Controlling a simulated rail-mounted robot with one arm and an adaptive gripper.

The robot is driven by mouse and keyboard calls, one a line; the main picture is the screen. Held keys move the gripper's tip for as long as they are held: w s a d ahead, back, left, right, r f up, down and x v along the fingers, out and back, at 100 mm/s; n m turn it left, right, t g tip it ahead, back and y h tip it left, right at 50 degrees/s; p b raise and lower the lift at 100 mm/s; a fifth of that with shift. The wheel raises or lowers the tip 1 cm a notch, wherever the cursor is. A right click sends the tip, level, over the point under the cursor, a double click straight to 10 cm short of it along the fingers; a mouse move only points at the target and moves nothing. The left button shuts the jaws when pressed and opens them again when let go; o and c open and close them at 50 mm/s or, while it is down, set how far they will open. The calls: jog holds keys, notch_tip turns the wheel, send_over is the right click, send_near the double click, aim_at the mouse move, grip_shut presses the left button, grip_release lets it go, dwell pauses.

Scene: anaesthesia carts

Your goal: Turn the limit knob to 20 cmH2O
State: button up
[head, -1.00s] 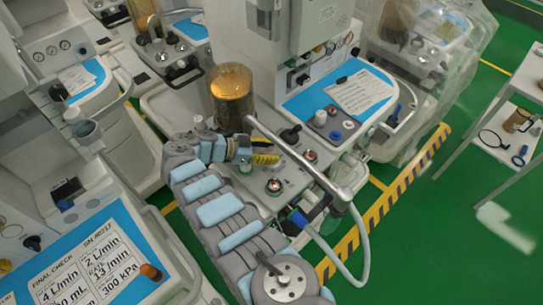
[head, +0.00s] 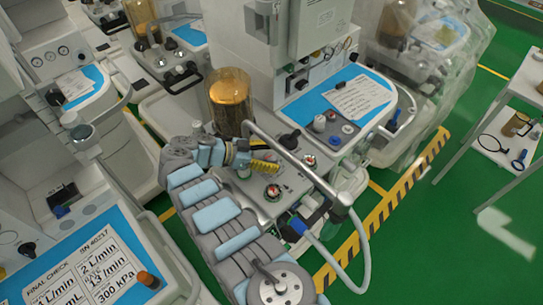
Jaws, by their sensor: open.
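My gripper (head: 267,168), with yellow-and-black fingers, reaches in from the left over the grey control panel (head: 262,209) of the middle cart. It is open, and I see nothing held between its fingers. A round knob with a red and white top (head: 272,192) stands just below the fingertips in the picture. A similar knob (head: 309,162) stands to their right, and a black knob (head: 290,139) is above and to the right. The labels are too small to read, so I cannot tell which one is the limit knob or its setting. Contact cannot be seen.
An amber canister (head: 231,98) stands behind the gripper. A grey metal tube (head: 300,165) crosses over the panel's right side, with a pale hose (head: 335,262) below. A blue work surface with a paper (head: 357,97) lies behind right.

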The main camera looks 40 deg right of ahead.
jog(key=shift+r+n+t+p, duration=0.3)
jog(key=shift+p, duration=1.3)
jog(key=n+t+h+p, duration=0.1)
jog(key=n+t+p, duration=0.2)
jog(key=p, duration=0.9)
jog(key=shift+f+n+t+h, duration=0.1)
jog(key=shift+n+t+h, duration=0.3)
jog(key=shift+t, duration=0.1)
jog(key=shift+n+t+p, duration=0.3)
jog(key=shift+t+p, duration=0.2)
jog(key=shift+p, duration=0.35)
jog(key=shift+p, duration=0.45)
jog(key=n+t+p, duration=0.2)
jog(key=p, duration=0.1)
jog(key=shift+s+p, duration=0.1)
jog(key=shift+p, duration=0.25)
jog(key=n+t+p, duration=0.1)
jog(key=t+p, duration=0.1)
jog(key=shift+n+p, duration=0.3)
jog(key=shift+p, duration=0.05)
jog(key=n+t+y+p, duration=0.1)
jog(key=n+t+p, duration=0.2)
jog(key=p, duration=0.1)
jog(key=shift+f+p, duration=0.15)
jog(key=shift+p, duration=0.15)
jog(key=shift+t, duration=0.3)
jog(key=shift+p, duration=0.3)
